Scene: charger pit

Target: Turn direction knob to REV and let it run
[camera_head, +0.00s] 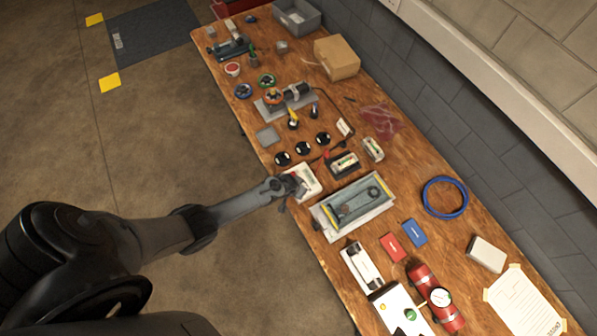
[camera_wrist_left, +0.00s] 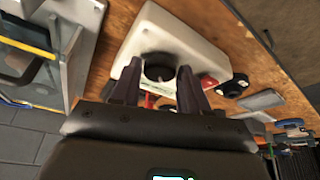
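A white control box (camera_head: 309,177) sits near the left edge of the bench. In the left wrist view, the white box (camera_wrist_left: 180,32) has a round black knob (camera_wrist_left: 160,66) and a red button or switch (camera_wrist_left: 209,82). The knob's markings are not readable. My left gripper (camera_head: 290,187) is at the box; in the wrist view its two fingers (camera_wrist_left: 160,72) are apart, one on each side of the knob. I cannot see clear contact with the knob. The arm partly covers the box in the head view. My right gripper is not in view.
A grey tray fixture (camera_head: 323,222) stands beside the box. Several black round pieces (camera_head: 303,147) lie on its other side. A battery-like block (camera_head: 343,164), a blue cable coil (camera_head: 445,197) and a red cylinder with a gauge (camera_head: 434,295) are also on the bench.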

